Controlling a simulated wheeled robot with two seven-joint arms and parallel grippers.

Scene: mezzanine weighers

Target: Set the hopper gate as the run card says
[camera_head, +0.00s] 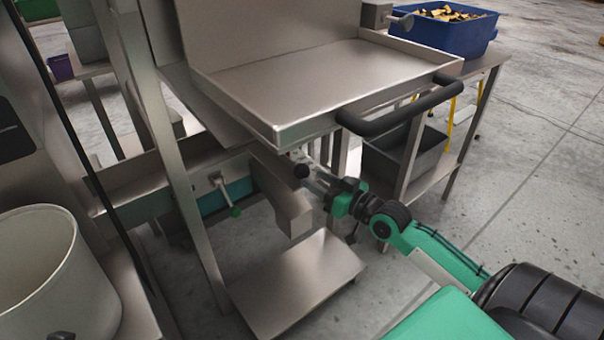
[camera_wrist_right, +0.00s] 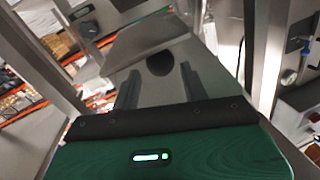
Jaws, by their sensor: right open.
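A steel hopper tray (camera_head: 330,75) with a black bar handle (camera_head: 400,108) fills the upper middle of the head view. Below it is a black ball knob (camera_head: 301,171), seemingly the gate's handle. My right gripper (camera_head: 313,179) is open at this knob. In the right wrist view the knob (camera_wrist_right: 160,62) shows between and beyond the two open fingers (camera_wrist_right: 158,85); I cannot tell whether they touch it. A second lever with a green tip (camera_head: 235,211) is on the frame to the left. My left gripper and a readable run card are not visible.
A steel upright (camera_head: 180,160) stands left of the knob. A low steel plate (camera_head: 295,283) lies below. A white bucket (camera_head: 40,275) is at lower left. A side table at right holds a blue crate (camera_head: 440,35), with a dark bin (camera_head: 400,160) beneath.

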